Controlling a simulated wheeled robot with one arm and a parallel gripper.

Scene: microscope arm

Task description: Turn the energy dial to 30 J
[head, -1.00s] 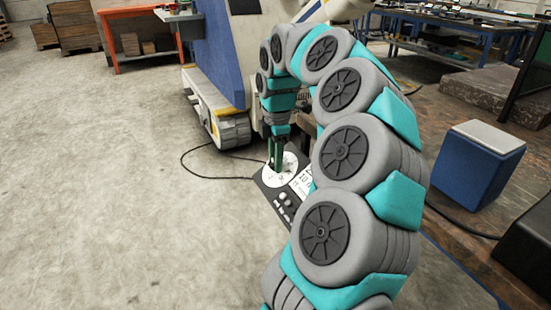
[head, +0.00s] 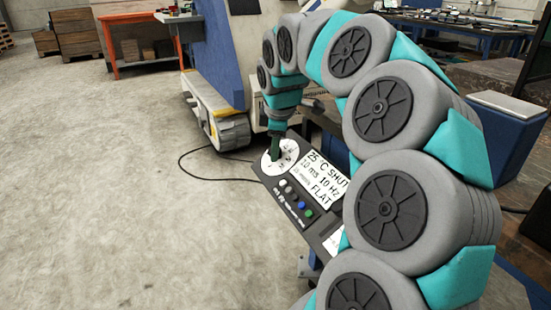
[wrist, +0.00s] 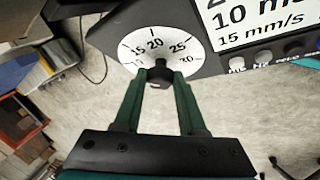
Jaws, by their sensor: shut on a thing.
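The energy dial shows as a white disc (wrist: 155,46) in the wrist view, with the marks 15, 20, 25 and 30 along its visible edge. A dark knob (wrist: 158,73) stands at its middle. My gripper (wrist: 160,82) is shut on the knob, with its two green fingers on either side. In the head view my gripper (head: 276,148) points down onto the white dial (head: 283,164) at the panel's far left. Which mark the knob points to, I cannot tell.
The dark control panel (head: 268,183) carries a white readout (head: 321,178) and several buttons beside the dial. A black cable (head: 190,163) lies on the floor at left. A blue box (head: 508,125) stands at right.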

